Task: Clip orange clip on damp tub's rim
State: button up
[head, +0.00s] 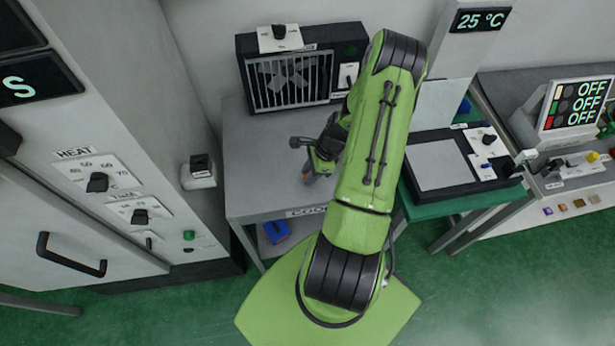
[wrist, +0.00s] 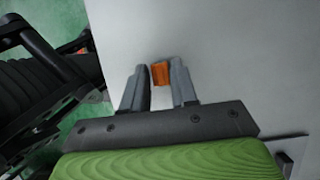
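My gripper (wrist: 160,71) points down over the pale grey tabletop, with its two grey fingers close together. The orange clip (wrist: 160,74) sits between the fingertips and fills the gap, so the fingers look shut on it. My arm covers the right part of that table. I cannot make out a tub that is clearly the damp one.
A black slatted cooling box (head: 290,80) stands at the back of the grey table (head: 255,180). A tall cabinet with dials (head: 110,190) is at left. A black plate unit (head: 440,165) is at right. A blue object (head: 276,232) lies below the table. The table's left front is clear.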

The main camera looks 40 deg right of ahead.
grip_shut()
jog(key=shift+r, duration=0.1)
